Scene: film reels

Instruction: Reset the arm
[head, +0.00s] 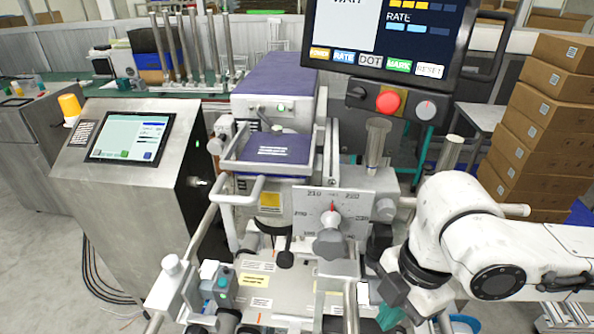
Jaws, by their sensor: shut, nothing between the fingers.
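My white arm comes in from the right edge, bends at a rounded joint and drops toward the right side of the machine. My gripper (393,289) appears as dark parts at the arm's lower end, beside the machine's front right. It is shut and holds nothing. Its fingertips are small and partly lost against the dark machine parts, so I cannot tell whether it touches anything.
The labelling machine (275,75) with its dial plate (333,212) fills the middle. A monitor (400,30) hangs above a red button (387,102). A control console (125,140) stands left. Stacked cartons (545,130) stand right.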

